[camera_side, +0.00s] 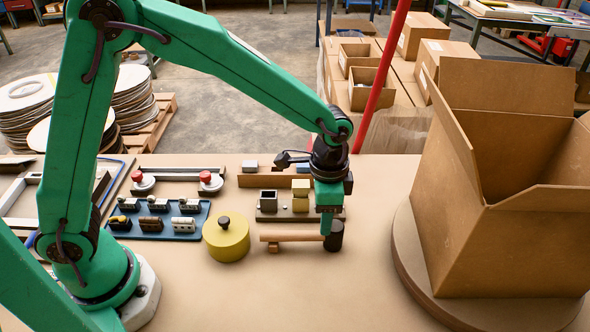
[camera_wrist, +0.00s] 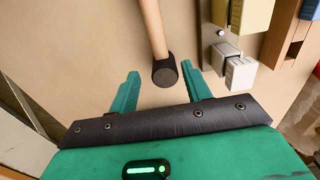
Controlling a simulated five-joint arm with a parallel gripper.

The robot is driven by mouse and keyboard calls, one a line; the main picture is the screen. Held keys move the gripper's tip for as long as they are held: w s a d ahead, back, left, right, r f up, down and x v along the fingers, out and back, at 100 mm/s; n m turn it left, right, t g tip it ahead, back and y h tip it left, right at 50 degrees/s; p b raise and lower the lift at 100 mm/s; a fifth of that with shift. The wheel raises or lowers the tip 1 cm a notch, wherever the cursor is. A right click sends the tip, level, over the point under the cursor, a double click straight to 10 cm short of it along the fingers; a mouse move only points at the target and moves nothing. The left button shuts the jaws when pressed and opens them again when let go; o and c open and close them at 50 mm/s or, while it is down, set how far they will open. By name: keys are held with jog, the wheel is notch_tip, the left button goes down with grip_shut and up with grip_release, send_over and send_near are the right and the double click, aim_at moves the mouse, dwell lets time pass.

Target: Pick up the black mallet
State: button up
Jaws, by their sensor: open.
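The black mallet has a dark head (camera_side: 336,236) and a pale wooden handle (camera_side: 290,237) pointing left on the tan table in the side view. In the wrist view its round black head (camera_wrist: 165,73) shows between my fingertips, with the handle (camera_wrist: 152,28) running up the picture. My gripper (camera_side: 327,226) points down right at the head end of the mallet. Its two green fingers (camera_wrist: 161,71) are apart, one on each side of the head, with gaps visible. I cannot tell whether a finger touches it.
A yellow lidded pot (camera_side: 226,240) stands left of the mallet. Behind is a fixture with blocks (camera_side: 268,203). A blue tray (camera_side: 160,222) of small parts lies farther left. A large open carton (camera_side: 490,240) stands on a round turntable (camera_side: 418,275) at right. The front table is clear.

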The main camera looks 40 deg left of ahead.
aim_at(332, 242)
jog(key=shift+a+f, duration=0.1)
jog(key=shift+f, duration=3.8)
grip_shut()
